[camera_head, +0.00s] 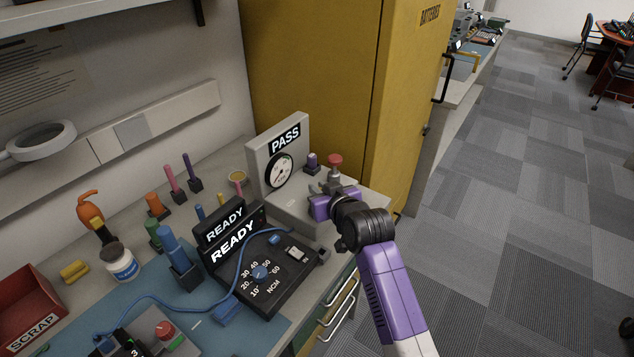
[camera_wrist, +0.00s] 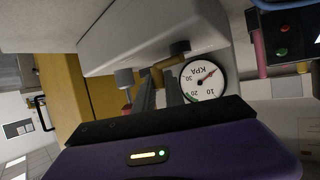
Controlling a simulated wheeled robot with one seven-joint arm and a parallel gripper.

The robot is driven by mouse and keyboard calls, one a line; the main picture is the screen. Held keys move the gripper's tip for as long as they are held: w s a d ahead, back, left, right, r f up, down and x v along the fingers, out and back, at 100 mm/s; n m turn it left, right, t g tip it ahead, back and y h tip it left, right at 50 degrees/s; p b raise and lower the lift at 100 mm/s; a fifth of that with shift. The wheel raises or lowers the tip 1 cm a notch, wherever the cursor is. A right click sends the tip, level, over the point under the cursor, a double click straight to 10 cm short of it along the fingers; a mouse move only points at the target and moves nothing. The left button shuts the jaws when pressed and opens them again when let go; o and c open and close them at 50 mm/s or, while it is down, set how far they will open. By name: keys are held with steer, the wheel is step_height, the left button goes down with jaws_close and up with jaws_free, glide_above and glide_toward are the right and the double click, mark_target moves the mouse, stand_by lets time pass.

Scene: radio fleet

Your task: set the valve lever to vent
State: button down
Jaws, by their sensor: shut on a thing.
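The tester (camera_head: 258,165) is a grey unit at the back right of the bench, with an upright panel that reads PASS and a round gauge (camera_head: 280,170). The gauge, marked KPA, also shows in the wrist view (camera_wrist: 203,80). My gripper (camera_head: 324,187) is at the tester's base, in front of the panel. In the wrist view its dark fingers (camera_wrist: 160,88) are shut on a brass-coloured bar, which I take for the valve lever (camera_wrist: 157,75). Most of the lever is hidden by the fingers. I cannot read any vent label.
A red knob (camera_head: 335,160) stands just behind my gripper, and a small purple-topped plug (camera_head: 312,162) beside it. A yellow cabinet (camera_head: 330,70) rises close behind. A black READY unit (camera_head: 265,270) with a blue cable is at the left front. Open floor is on the right.

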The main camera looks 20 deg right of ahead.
steer(key=shift+s+d+f+m+h+p, duration=0.1)
steer(key=shift+s+d+m+h+p, duration=0.1)
steer(key=shift+m+h, duration=0.55)
steer(key=shift+s+d+m+h+p, duration=0.2)
steer(key=shift+m+h, duration=0.35)
steer(key=shift+h, duration=0.3)
steer(key=c, duration=1.4)
jaws_free()
steer(key=shift+s, duration=0.1)
steer(key=v, duration=0.7)
steer(key=shift+s+r, duration=0.25)
steer(key=shift+a, duration=0.1)
